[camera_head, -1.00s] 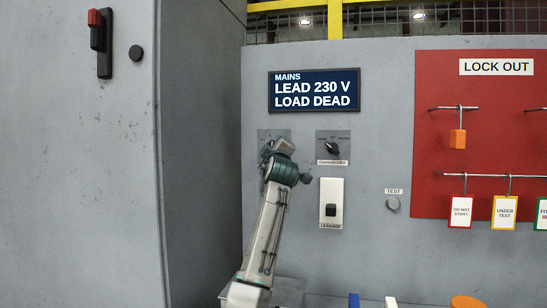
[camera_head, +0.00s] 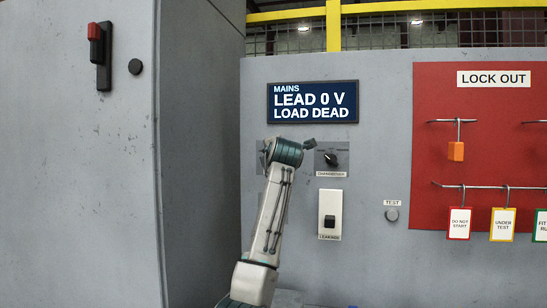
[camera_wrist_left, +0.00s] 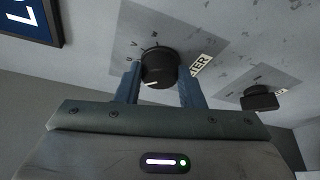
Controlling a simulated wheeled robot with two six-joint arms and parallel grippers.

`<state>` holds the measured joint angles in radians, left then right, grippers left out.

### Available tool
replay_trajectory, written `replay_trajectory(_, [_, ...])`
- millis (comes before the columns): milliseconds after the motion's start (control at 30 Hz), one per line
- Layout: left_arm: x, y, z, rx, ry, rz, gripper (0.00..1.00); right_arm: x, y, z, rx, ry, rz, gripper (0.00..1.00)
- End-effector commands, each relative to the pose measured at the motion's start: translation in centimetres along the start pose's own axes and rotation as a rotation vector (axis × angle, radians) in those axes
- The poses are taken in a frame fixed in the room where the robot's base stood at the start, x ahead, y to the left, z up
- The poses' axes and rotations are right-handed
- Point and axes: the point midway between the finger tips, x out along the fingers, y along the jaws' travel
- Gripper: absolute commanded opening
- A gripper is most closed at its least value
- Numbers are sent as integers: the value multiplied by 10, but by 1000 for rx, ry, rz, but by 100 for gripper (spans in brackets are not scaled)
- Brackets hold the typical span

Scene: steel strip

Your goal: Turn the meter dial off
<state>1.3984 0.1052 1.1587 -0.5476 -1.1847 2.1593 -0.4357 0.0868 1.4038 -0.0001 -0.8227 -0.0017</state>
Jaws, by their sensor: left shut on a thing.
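The black meter dial (camera_wrist_left: 160,68) sits on a grey plate (camera_wrist_left: 205,40) in the left wrist view, beside a label partly reading "METER". A white mark on its near edge faces the lower left of that view. My left gripper (camera_wrist_left: 161,80) is shut on the dial, with a blue finger on each side. In the head view my left arm covers the dial, and only the left edge of its plate (camera_head: 261,146) shows. The mains display (camera_head: 313,102) reads "LEAD 0 V" and "LOAD DEAD". My right gripper is not in view.
The changeover knob (camera_head: 331,158) is close to the right of my left wrist. A leakage switch (camera_head: 329,221) and test button (camera_head: 392,214) are lower right. Another black knob (camera_wrist_left: 258,97) shows in the wrist view. A red lock-out board (camera_head: 430,100) hangs at right.

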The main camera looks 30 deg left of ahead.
Motion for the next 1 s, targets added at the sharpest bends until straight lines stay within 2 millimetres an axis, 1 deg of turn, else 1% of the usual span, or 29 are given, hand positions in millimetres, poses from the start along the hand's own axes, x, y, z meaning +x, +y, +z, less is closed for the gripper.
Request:
replay_trajectory(200, [0, 2, 0, -121, 1, -53, 12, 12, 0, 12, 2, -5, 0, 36])
replay_trajectory(400, [1, 2, 0, -188, 1, -81, 12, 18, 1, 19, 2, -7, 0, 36])
replay_trajectory(1000, [1, 1, -1, -219, 2, -95, 12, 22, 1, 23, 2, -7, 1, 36])
